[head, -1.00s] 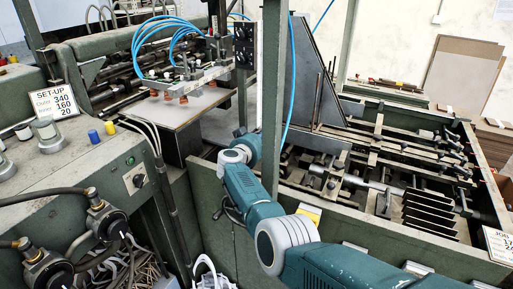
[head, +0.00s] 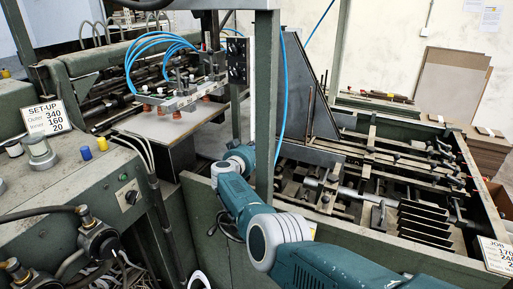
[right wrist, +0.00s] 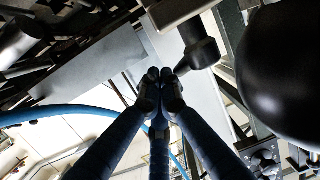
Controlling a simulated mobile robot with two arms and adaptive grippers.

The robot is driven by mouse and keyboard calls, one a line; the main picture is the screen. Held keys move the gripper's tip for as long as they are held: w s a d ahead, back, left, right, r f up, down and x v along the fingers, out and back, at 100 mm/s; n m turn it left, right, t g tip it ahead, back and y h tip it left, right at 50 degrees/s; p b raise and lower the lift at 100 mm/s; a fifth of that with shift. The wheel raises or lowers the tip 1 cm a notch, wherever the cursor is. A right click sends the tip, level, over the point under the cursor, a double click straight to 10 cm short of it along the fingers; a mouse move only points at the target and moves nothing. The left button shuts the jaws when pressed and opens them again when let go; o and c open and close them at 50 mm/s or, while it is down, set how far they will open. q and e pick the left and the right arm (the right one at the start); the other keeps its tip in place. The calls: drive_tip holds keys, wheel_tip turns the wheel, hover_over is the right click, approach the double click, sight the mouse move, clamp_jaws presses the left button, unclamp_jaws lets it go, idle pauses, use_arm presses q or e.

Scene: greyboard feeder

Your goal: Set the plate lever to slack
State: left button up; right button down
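I cannot pick out the plate lever for certain. In the right wrist view a dark arm with a rounded black end (right wrist: 201,53) lies just beyond and right of my right gripper (right wrist: 163,78). A large black ball-like shape (right wrist: 290,70) fills the right edge, close to the camera. My right gripper's dark fingers converge, tips together, with nothing visible held. Whether they touch the black end is unclear. In the head view my right arm reaches towards the feeder, and its gripper is hidden behind the green post (head: 266,110). My left gripper is not in view.
A grey plate (head: 160,128) lies below the sucker bar (head: 185,97) with blue hoses. A control panel (head: 75,170) with a rotary switch (head: 131,197) stands left. A set-up card (head: 46,117) stands behind it. The slatted feeder bed (head: 390,190) lies right.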

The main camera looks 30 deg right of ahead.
drive_tip(key=v, duration=0.7)
drive_tip(key=shift+a, duration=0.25)
drive_tip(key=shift+s, duration=0.15)
idle(0.6)
